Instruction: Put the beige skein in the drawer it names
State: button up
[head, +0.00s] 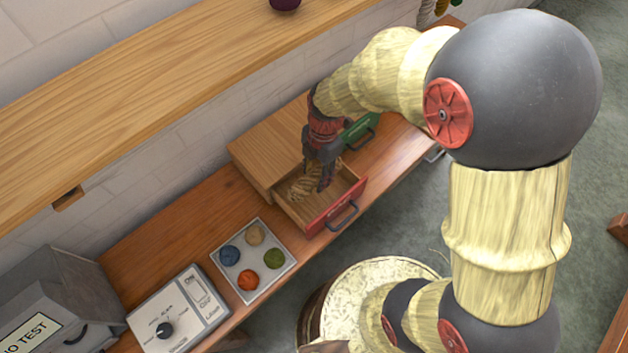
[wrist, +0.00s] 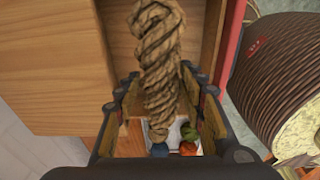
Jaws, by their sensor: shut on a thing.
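The beige skein (head: 303,187) is a twisted, rope-like hank. My gripper (head: 325,178) is shut on it, with its fingers pointing down at the open drawer with the red front (head: 335,208). In the wrist view the skein (wrist: 160,70) runs lengthwise between my two fingers (wrist: 160,100), its far end over the wooden drawer interior. From the head the skein appears inside or just over the drawer; whether it touches the floor I cannot tell. A drawer with a green front (head: 361,131) is beside it, partly hidden by my gripper and looking shut.
A white tray (head: 283,283) with blue, beige, orange and green balls lies on the bench, left of the drawers. A dial box (head: 178,312) and a grey case (head: 55,295) stand farther left. A wooden shelf (head: 130,105) runs above.

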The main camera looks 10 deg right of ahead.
notch_tip(320, 180, down, 8)
jog(key=shift+r+b, duration=0.2)
jog(key=shift+b, duration=0.65)
jog(key=shift+r, duration=0.1)
jog(key=o, duration=1.2)
jog(key=shift+o, duration=0.2)
